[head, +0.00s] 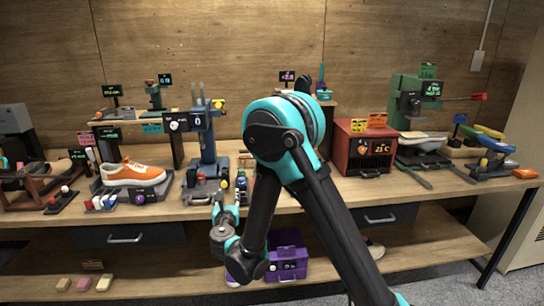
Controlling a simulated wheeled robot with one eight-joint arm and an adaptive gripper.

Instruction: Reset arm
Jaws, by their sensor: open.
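My arm, black and teal, rises from the bottom right to a large teal elbow at mid-picture and folds down again to the wrist. The wrist turns upward at the workbench's (410,204) front edge. My gripper (226,194) is small there, in front of the blue press (207,146); it is open and I see nothing held in it. Its fingers are hard to make out against the clutter. An orange and white sneaker (133,174) lies on a dark stand on the bench, left of my gripper and apart from it.
A red box machine (364,148) and a green press (408,102) stand right of my arm. Brush-like tools (492,150) lie at far right. A purple box (287,262) and small blocks (84,284) sit on the lower shelf. My elbow hides part of the bench's middle.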

